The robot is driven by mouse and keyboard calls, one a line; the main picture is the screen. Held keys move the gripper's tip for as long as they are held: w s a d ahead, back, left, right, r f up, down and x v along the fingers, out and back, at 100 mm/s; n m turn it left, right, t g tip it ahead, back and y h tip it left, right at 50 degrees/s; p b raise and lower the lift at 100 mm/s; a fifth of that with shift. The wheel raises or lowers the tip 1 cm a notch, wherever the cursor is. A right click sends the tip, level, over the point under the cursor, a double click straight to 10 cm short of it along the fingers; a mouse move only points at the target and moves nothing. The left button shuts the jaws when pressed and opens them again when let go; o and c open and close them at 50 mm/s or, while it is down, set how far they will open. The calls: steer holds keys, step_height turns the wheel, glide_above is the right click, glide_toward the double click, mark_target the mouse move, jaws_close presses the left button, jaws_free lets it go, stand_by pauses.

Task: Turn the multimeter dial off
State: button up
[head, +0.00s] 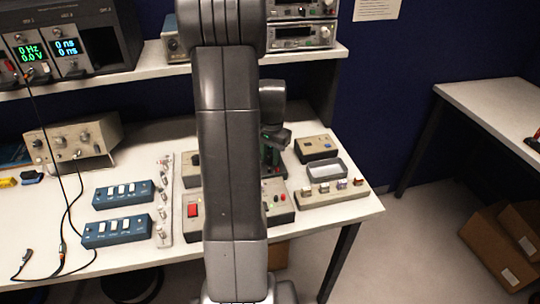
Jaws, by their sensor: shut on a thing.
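My gripper (273,155) is small and partly hidden behind my own arm, low over the right half of the bench, among several small control boxes. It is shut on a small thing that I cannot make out. Dark green and black parts show around the fingers. I cannot pick out the multimeter or its dial for certain, and my arm covers the middle of the bench.
The white bench (345,212) holds two blue switch boxes (117,229), a beige instrument (75,140), a grey tray (327,169) and a beige switch strip (325,196). A shelf (130,78) with instruments runs above. Another table (495,105) and cardboard boxes (495,250) stand right.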

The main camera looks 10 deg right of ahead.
steer(key=n, duration=0.6)
steer(key=shift+b, duration=0.35)
steer(key=shift+n, duration=0.3)
steer(key=o, duration=1)
steer(key=shift+r, duration=0.15)
steer(key=r, duration=1.3)
steer(key=shift+d+r, duration=0.25)
steer(key=shift+r, duration=0.05)
steer(key=shift+f, duration=0.15)
steer(key=f, duration=1.3)
steer(key=shift+a+f, duration=0.2)
steer(key=shift+f, duration=0.15)
steer(key=shift+r, duration=0.1)
